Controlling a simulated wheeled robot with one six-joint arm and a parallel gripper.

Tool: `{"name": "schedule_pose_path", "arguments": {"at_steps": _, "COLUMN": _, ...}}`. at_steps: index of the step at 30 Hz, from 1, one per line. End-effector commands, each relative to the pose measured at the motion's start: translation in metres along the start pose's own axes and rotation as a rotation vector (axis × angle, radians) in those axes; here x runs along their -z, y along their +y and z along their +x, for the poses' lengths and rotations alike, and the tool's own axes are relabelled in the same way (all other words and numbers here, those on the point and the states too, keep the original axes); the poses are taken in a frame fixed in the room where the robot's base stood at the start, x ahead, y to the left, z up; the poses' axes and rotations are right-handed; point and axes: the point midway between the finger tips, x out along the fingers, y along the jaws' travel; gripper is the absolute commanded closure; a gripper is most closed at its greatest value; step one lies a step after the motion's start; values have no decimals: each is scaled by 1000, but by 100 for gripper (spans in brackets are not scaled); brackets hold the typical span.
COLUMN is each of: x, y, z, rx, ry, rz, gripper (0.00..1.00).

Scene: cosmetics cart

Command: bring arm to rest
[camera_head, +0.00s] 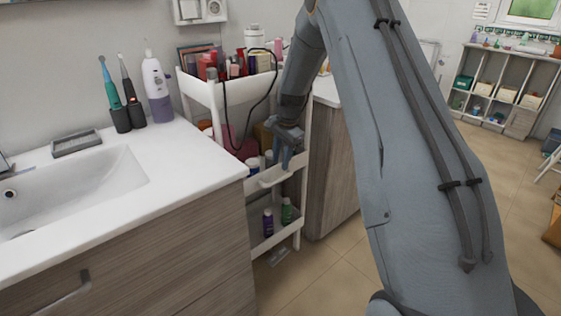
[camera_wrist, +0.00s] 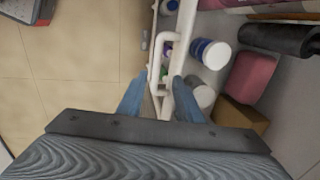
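My arm reaches down from the top right of the head view. My gripper (camera_head: 281,164) is at the front of the white cart (camera_head: 217,108), by its middle shelf. In the wrist view my gripper (camera_wrist: 160,80) shows two blue fingers with a gap between them. The cart's white rail and handle (camera_wrist: 164,50) show in and beyond that gap. I cannot tell whether the fingers touch the rail. No loose object shows between the fingers.
The cart stands between the sink counter (camera_head: 190,165) on the left and a wooden cabinet (camera_head: 333,165) on the right. Bottles and jars fill its shelves, including a blue-labelled white jar (camera_wrist: 211,53). Open tiled floor (camera_head: 325,280) lies in front.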

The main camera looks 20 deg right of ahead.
Motion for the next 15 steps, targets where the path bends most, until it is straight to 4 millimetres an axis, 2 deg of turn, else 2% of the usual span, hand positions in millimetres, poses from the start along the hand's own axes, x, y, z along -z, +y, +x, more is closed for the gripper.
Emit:
{"name": "schedule_pose_path", "arguments": {"at_steps": 8, "x": -2, "y": 2, "z": -3, "rx": -2, "ry": 0, "rz": -12, "gripper": 68}}
{"name": "schedule_pose_path", "arguments": {"at_steps": 11, "x": -14, "y": 12, "z": -18, "rx": -10, "ry": -2, "rz": -66, "gripper": 68}}
{"name": "schedule_pose_path", "arguments": {"at_steps": 15, "x": -48, "y": 46, "z": -57, "rx": -36, "ry": -8, "rz": -232, "gripper": 68}}
